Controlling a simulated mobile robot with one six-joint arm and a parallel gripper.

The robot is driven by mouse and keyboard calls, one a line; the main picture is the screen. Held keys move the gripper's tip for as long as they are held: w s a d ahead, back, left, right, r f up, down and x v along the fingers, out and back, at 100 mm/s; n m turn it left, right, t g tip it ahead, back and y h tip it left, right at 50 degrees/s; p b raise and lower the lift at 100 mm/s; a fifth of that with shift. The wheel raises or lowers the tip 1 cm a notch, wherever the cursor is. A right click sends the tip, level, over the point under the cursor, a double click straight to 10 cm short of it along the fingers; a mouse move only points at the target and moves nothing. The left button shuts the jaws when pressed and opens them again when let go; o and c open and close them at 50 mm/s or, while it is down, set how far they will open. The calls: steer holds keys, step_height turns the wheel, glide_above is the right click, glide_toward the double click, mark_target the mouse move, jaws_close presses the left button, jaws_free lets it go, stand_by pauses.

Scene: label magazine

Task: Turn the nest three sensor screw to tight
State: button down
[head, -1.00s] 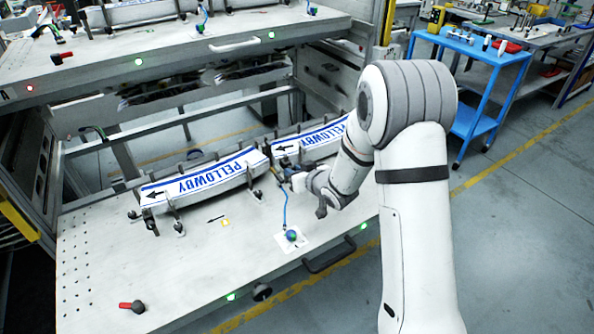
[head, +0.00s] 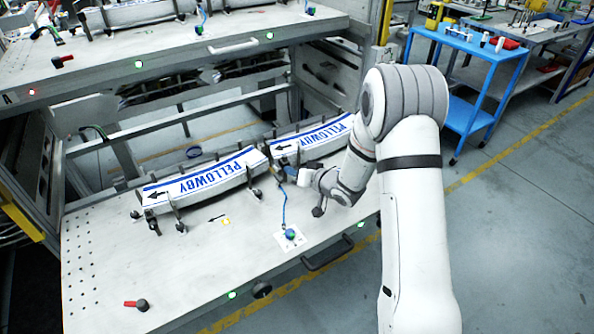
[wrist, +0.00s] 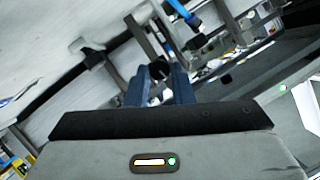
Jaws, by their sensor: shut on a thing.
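My gripper (head: 284,168) is at the front side of the tray, where the two PELLOWBY label stacks meet. In the wrist view my gripper (wrist: 166,84) has its blue fingers shut on a small dark round knob (wrist: 158,68), which looks like the sensor screw. The fingers hide most of it, so I cannot tell how far it is turned. A blue cable (head: 284,208) runs from near my gripper down to a round blue-green connector (head: 290,234) on a white plate. The left label stack (head: 205,180) and right label stack (head: 312,143) lie between dark posts.
A red-handled knob (head: 137,304) lies at the tray's front left. A handle (head: 328,254) and green lights line the front edge. An upper shelf (head: 165,57) overhangs the back. A blue cart (head: 466,75) stands at the right. The tray's left front is mostly clear.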

steer(key=shift+w+d+r, duration=0.1)
steer(key=c, duration=1.5)
jaws_free()
steer(key=shift+c, duration=0.2)
steer(key=v, duration=0.7)
steer(key=shift+s+d+b, duration=0.3)
steer(key=shift+s+b, duration=0.05)
